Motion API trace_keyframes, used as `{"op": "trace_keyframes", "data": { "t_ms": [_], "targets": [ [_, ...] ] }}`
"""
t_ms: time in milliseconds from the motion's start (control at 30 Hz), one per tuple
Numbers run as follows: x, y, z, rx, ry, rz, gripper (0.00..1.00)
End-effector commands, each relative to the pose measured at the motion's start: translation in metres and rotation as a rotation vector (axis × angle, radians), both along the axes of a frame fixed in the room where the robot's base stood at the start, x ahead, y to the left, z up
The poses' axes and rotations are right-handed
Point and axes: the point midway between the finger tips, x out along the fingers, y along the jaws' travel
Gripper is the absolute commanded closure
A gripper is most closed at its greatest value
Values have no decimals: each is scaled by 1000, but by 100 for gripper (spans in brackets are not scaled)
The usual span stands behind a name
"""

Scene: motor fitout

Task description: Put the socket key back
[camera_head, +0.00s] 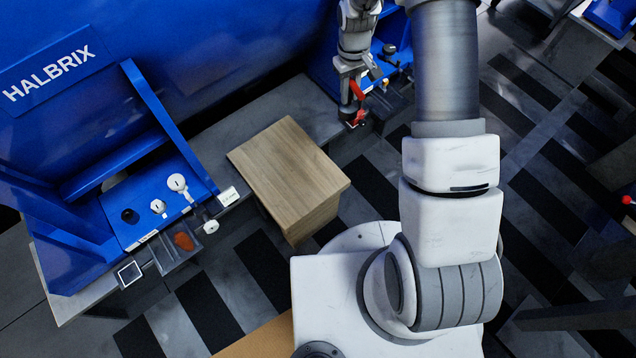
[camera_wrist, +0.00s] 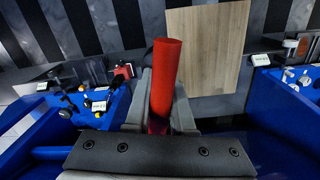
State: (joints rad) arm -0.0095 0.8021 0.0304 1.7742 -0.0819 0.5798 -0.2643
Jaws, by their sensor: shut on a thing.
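The socket key, as far as I can tell, is the red cylinder (camera_wrist: 165,75) standing up between my gripper's fingers in the wrist view. My gripper (camera_wrist: 162,112) is shut on it. In the head view my gripper (camera_head: 351,90) is at the top centre, by the far blue station, with a bit of red (camera_head: 357,90) showing at its fingers. The lower end of the red cylinder is hidden by the gripper body in the wrist view.
A wooden block (camera_head: 288,172) stands between two blue stations. The left station (camera_head: 150,205) has white knobs, and a clear tray with an orange piece (camera_head: 183,241). Near my gripper, a red piece (camera_wrist: 123,71) lies by the other station's knobs (camera_wrist: 85,100). Striped floor is open.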

Motion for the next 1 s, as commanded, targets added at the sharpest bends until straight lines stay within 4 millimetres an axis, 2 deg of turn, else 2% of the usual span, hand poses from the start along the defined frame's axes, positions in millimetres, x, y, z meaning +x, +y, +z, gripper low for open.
{"op": "trace_keyframes", "data": {
  "t_ms": [33,100,200,300,400,567,667,1000],
  "targets": [
    [7,1,-37,3,2,32,100],
    [16,4,-65,7,2,79,100],
    [26,7,-100,14,-1,136,100],
    [34,9,-127,20,-3,179,100],
    [39,11,-144,25,-6,207,100],
    [39,16,-157,28,-7,230,100],
    [27,25,-167,28,-5,234,100],
    [-33,68,-211,27,-5,234,100]
  ]
}}
